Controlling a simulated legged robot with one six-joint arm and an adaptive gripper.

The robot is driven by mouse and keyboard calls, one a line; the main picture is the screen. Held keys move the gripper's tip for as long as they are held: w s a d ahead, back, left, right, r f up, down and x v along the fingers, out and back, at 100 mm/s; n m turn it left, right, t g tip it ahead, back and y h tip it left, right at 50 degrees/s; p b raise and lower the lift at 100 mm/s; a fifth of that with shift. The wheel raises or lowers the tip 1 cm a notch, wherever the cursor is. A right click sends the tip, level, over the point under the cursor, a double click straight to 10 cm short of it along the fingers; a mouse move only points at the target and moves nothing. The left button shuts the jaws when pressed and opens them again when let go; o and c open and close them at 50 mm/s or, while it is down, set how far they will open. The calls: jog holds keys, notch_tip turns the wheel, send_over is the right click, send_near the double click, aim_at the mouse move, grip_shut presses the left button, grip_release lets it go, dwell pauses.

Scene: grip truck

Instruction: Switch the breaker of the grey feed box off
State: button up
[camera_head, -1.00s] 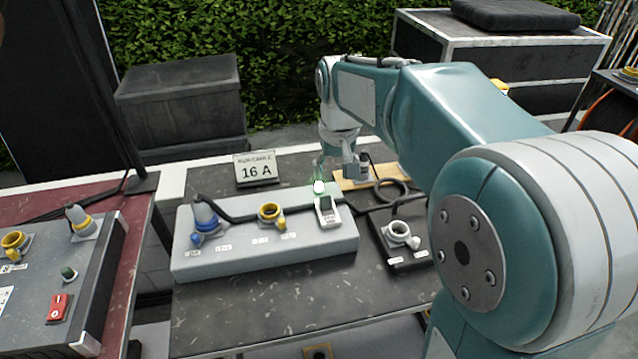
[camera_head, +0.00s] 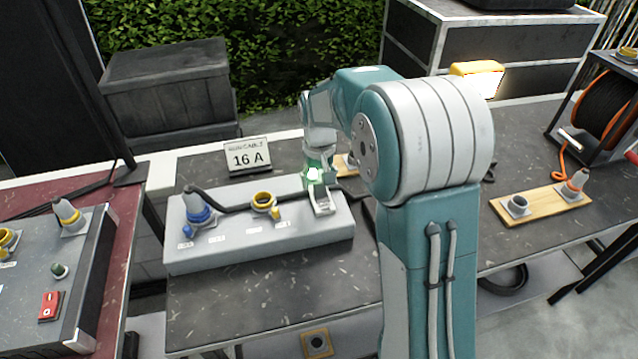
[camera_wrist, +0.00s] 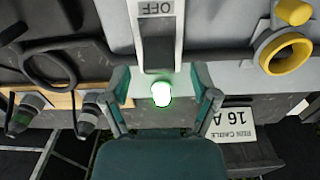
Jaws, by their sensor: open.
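The grey feed box (camera_head: 245,250) stands on the dark table, left of centre in the head view. Its white breaker (camera_head: 322,202) is at the right end of the top, and the breaker shows close up in the wrist view (camera_wrist: 178,45) with an OFF label at its top. A lit green lamp (camera_head: 313,174) sits just behind the breaker. My gripper (camera_wrist: 160,96) is open and empty, its fingers spread either side of the lamp in the wrist view, just behind the breaker. Contact with the breaker cannot be told. The lever's exact position is unclear.
A blue plug (camera_head: 200,212) and a yellow-ringed socket (camera_head: 264,202) are on the box left of the breaker, with a black cable across its top. A 16 A sign (camera_head: 248,158) stands behind. My arm hides the table to the right of the box.

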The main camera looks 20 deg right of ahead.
jog(key=shift+f, duration=0.75)
grip_shut()
